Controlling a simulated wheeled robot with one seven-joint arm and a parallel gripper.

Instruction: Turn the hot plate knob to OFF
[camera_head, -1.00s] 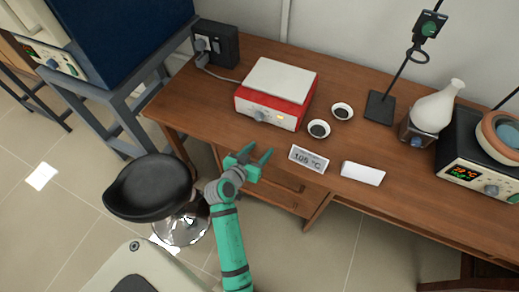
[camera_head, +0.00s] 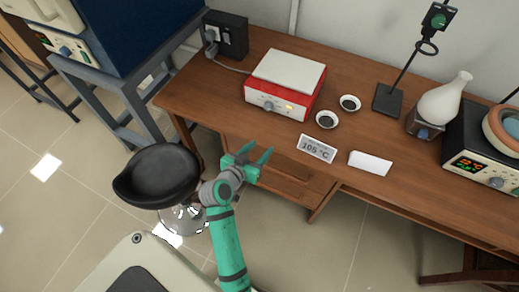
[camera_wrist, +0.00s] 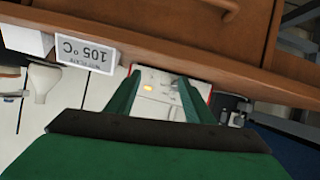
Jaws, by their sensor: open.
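The hot plate (camera_head: 284,84) is a red box with a white top, standing on the wooden desk. Its knob (camera_head: 268,106) is on the front face, beside a small lit orange indicator. In the wrist view the hot plate's front (camera_wrist: 158,95) shows upside down between my fingers, with the orange light visible; the knob is too small to read there. My gripper (camera_head: 257,160) is open and empty. It is in front of the desk edge, below the hot plate and apart from it, with its fingers pointing toward the desk.
A 105 °C sign (camera_head: 317,148) and a white block (camera_head: 370,162) stand near the front edge. Two small dishes (camera_head: 327,120) sit right of the hot plate. A black stool (camera_head: 157,176) is left of my arm. A socket box (camera_head: 227,35) stands behind.

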